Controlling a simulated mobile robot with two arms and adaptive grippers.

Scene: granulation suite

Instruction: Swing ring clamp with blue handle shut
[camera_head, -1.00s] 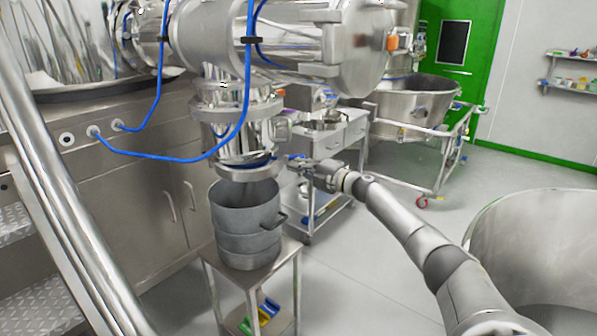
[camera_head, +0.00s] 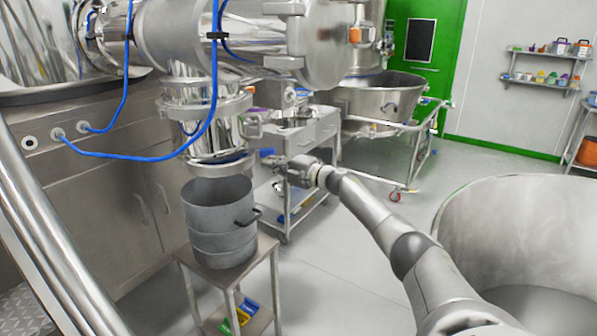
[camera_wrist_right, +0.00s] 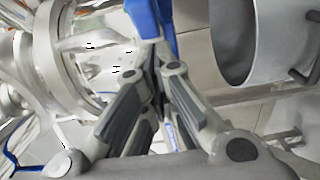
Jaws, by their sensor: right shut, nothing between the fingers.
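The ring clamp (camera_head: 222,167) sits around the lower end of the steel outlet, above the grey pot. A blue handle (camera_wrist_right: 146,17) is at the top of the right wrist view, just beyond the fingertips. A small blue part, probably this handle, shows in the head view (camera_head: 266,152) beside the outlet. My right gripper (camera_head: 282,161) is right of the clamp. In the right wrist view its fingers (camera_wrist_right: 156,62) are together with nothing held, close to the blue handle; contact cannot be told. Whether the clamp is closed is unclear. My left gripper is out of view.
The grey pot (camera_head: 220,222) stands under the outlet on a small steel stand (camera_head: 253,262). Blue hoses (camera_head: 128,156) hang at the left. A cart (camera_head: 325,128) stands behind my right gripper. A large steel vessel (camera_head: 520,225) is at the right. Floor between is clear.

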